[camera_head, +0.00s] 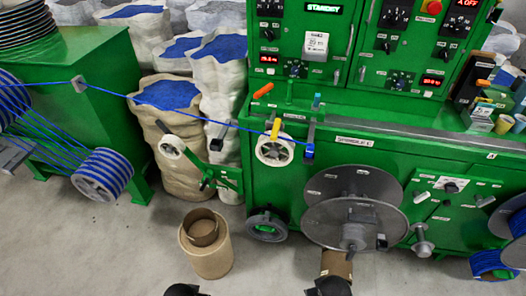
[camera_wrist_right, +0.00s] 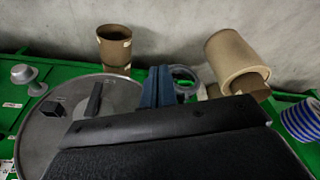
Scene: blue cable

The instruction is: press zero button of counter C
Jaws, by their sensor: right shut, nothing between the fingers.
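A green control panel (camera_head: 345,50) stands at the top centre and right of the head view. It carries a lit STANDBY display (camera_head: 323,9), red number displays (camera_head: 270,59) and black knobs. A small white box (camera_head: 315,44) sits on its face. I cannot tell which part is counter C; most labels are too small to read. My right gripper (camera_wrist_right: 160,86) shows in the right wrist view with its bluish fingers together and empty, beside the large grey disc. In the head view only dark parts of my arms show at the bottom edge; the left fingers are not visible.
A large grey reel (camera_head: 355,207) sticks out of the green machine's front. A blue cable (camera_head: 190,115) crosses from the left cabinet to a white pulley (camera_head: 275,150). A cardboard tube (camera_head: 206,255) stands on the floor. Sacks (camera_head: 165,100) stand behind. Floor at lower left is clear.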

